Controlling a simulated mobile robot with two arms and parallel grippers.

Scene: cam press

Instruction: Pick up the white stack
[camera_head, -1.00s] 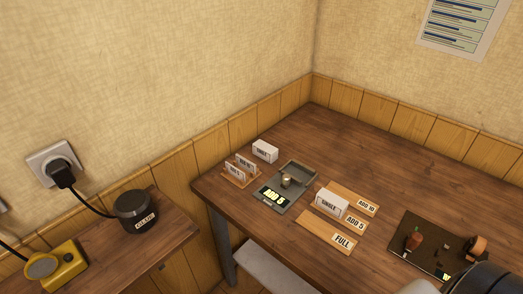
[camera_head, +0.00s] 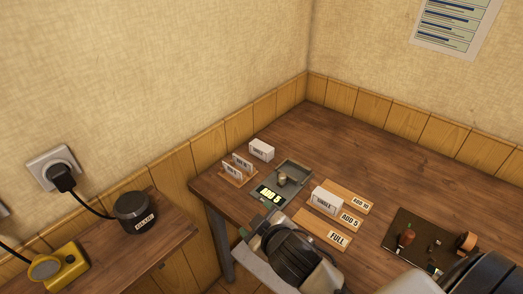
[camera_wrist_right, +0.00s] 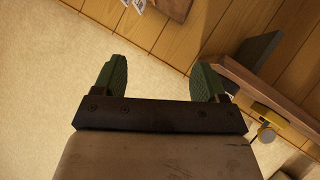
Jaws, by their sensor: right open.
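Two white label stacks are in the head view. One white stack (camera_head: 325,200), lettered on its front, stands on a wooden strip mid-table. Another white stack (camera_head: 261,150) stands farther back, left of the grey press tray (camera_head: 303,174). My right gripper (camera_head: 262,222) is at the table's front edge, below the lit display and left of the nearer stack, apart from both. In the right wrist view its green-padded fingers (camera_wrist_right: 158,80) are spread wide with nothing between them. My left gripper is not in view.
A card holder (camera_head: 238,178) stands left of the press. Wooden strips marked ADD 10, ADD 5 and FULL (camera_head: 337,239) lie around the nearer stack. A dark mat (camera_head: 410,252) with small parts lies at right. The table's back is clear.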

